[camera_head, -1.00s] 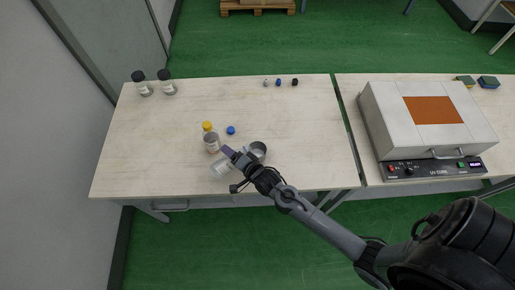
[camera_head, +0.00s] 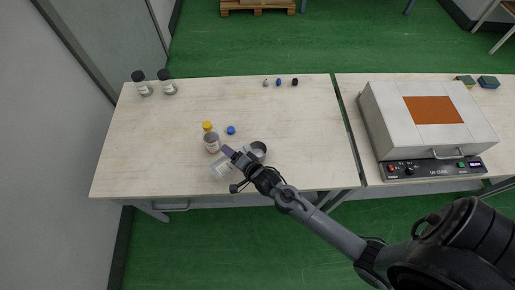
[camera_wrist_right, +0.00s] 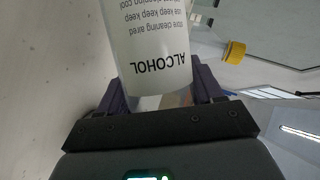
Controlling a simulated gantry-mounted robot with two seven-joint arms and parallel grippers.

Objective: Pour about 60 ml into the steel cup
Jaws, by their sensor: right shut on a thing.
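My right gripper (camera_head: 228,153) is shut on a translucent white bottle (camera_wrist_right: 150,45), whose label reads ALCOHOL in the right wrist view. In the head view this bottle (camera_head: 220,169) is tilted beside the fingers, over the front part of the table. The steel cup (camera_head: 262,147) stands just right of the gripper, partly hidden by it. I cannot tell what is inside the cup or whether liquid is flowing. My left gripper is not in view.
A yellow-capped bottle (camera_head: 207,126) and a labelled bottle body (camera_head: 212,145) stand close behind the held bottle. Two black-capped bottles (camera_head: 141,84) stand back left. A UV box (camera_head: 440,125) is on the right table.

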